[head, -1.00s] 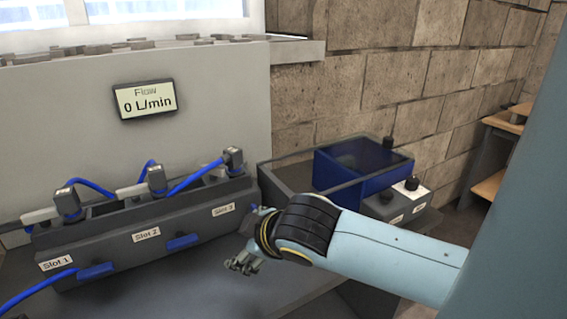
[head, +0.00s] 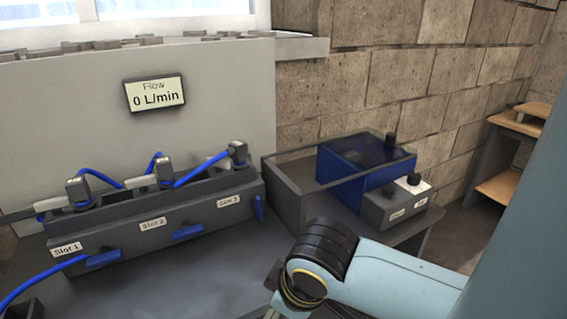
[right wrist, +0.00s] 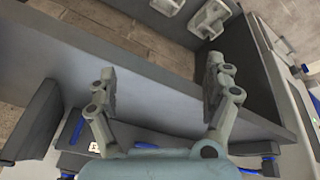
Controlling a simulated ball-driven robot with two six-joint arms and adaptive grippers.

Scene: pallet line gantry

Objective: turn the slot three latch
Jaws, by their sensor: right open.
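The slot three latch (head: 259,207) is a small blue handle at the right end of the slot bank's front, right of the Slot 3 label (head: 229,201). It stands upright. The Slot 1 latch (head: 104,260) and Slot 2 latch (head: 187,232) lie nearly level. My right gripper is mostly cut off at the bottom edge of the head view, below the slot three latch and apart from it. In the right wrist view my right gripper (right wrist: 157,80) has its fingers wide apart with nothing between them. My left gripper is not in view.
A display (head: 154,93) above the slots reads Flow 0 L/min. Blue hoses run to the connectors on the slot bank (head: 130,226).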

